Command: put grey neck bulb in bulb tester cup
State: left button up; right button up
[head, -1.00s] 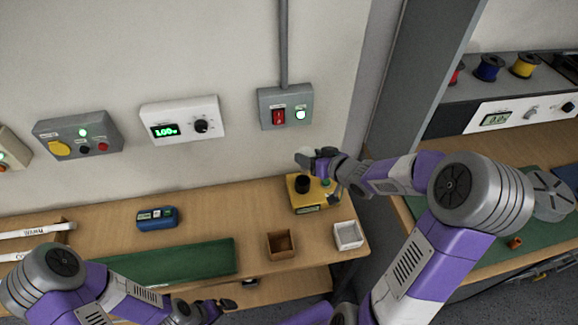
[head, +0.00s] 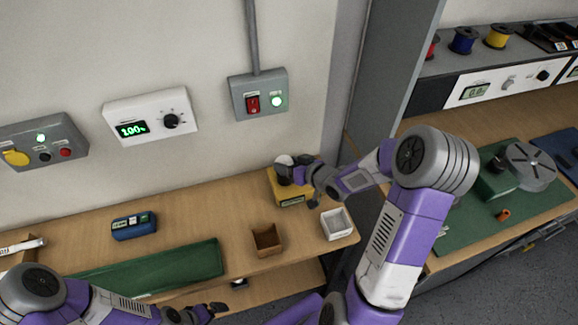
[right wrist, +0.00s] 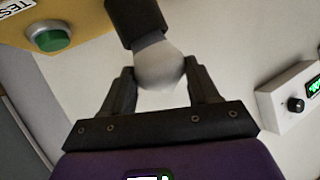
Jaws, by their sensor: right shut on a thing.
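The bulb (right wrist: 160,66) has a white globe and sits between the fingers of my right gripper (right wrist: 162,82), which is shut on it. Its neck end points at the black cup (right wrist: 134,22) of the yellow bulb tester (head: 291,199) and meets the cup's mouth in the right wrist view. How deep the neck sits is hidden. In the head view the bulb (head: 283,160) is right over the cup. A green button (right wrist: 48,36) shows on the tester. My left gripper (head: 207,311) is low at the bottom edge, its jaws unclear.
A brown open box (head: 266,240) and a white open box (head: 337,223) stand in front of the tester. A blue meter (head: 134,226) and a green mat (head: 160,268) lie to the left. A grey switch box (head: 258,93) is on the wall behind.

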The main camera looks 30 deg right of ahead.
jog(key=o, duration=0.6)
jog(key=shift+f, duration=0.1)
jog(key=o, duration=0.5)
jog(key=shift+c, duration=0.2)
jog(key=shift+r, duration=0.2)
jog(key=shift+s+d+r, duration=0.1)
jog(key=shift+s+r, duration=0.1)
jog(key=shift+s, duration=0.1)
jog(key=p+v, duration=0.3)
jog(key=v, duration=0.8)
jog(key=shift+s+p, duration=0.2)
jog(key=shift+p, duration=0.2)
